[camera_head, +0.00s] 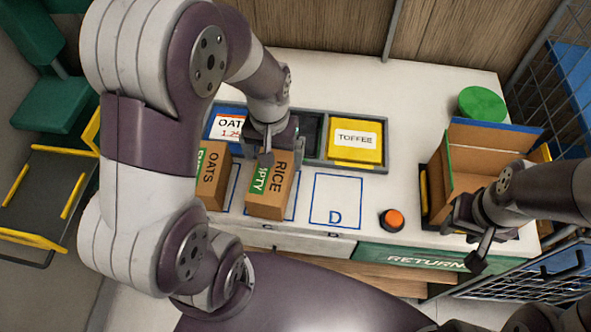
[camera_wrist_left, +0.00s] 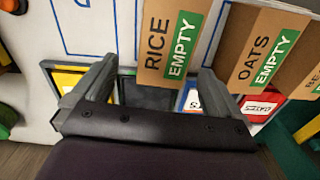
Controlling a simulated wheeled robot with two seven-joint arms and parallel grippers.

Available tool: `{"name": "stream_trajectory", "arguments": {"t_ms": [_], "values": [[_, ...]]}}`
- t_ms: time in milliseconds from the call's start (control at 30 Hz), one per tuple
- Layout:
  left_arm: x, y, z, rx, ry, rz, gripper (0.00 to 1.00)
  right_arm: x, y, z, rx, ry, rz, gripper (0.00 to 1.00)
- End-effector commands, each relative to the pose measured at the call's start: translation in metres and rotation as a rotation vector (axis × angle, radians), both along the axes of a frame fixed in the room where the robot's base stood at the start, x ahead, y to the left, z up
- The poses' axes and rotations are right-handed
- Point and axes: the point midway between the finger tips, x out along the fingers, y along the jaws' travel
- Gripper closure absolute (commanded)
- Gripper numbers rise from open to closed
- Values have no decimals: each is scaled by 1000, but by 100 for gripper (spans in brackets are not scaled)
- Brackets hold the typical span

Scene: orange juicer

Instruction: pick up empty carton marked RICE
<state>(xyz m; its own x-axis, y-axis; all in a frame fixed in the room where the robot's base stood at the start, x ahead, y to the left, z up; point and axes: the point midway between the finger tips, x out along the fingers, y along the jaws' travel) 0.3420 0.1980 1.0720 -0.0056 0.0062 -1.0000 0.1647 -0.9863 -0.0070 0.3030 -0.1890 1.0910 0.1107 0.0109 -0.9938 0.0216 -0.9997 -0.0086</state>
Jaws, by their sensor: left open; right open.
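The brown RICE carton (camera_head: 268,199), with a green EMPTY label, stands on the white table over a blue-outlined square. My left gripper (camera_head: 272,150) is open at the carton's far end, seen from above. My right gripper (camera_head: 466,238) is open and empty at the right, in front of an open cardboard box.
The OATS carton (camera_head: 213,178) stands close left of RICE; it also shows in the left wrist view (camera_wrist_left: 262,45). Behind are a yellow TOFFEE bin (camera_head: 355,151) and a dark bin. The open box (camera_head: 463,170) and an orange button (camera_head: 392,219) are right. Square D (camera_head: 336,190) is clear.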

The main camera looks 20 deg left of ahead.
Motion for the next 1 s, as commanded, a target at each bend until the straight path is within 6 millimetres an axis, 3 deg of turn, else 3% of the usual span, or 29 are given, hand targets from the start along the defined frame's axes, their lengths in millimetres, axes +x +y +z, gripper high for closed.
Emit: {"name": "stream_trajectory", "arguments": {"t_ms": [200, 367, 600, 867, 1000], "values": [[-2, 0, -48, 0, 7, 2, 0, 0, 0, 4, 0, 0, 0, 57], [-1, 1, -66, 0, 5, 2, 0, 0, 0, 6, 0, 0, 0, 57], [2, 4, -109, -1, 5, 2, 0, 0, 0, 14, 0, 0, 0, 57], [3, 4, -115, 0, 2, 1, 0, 0, 0, 14, 0, 0, 0, 57], [3, 4, -115, 0, 2, 1, 36, 0, 0, 14, 0, 0, 0, 57]]}}
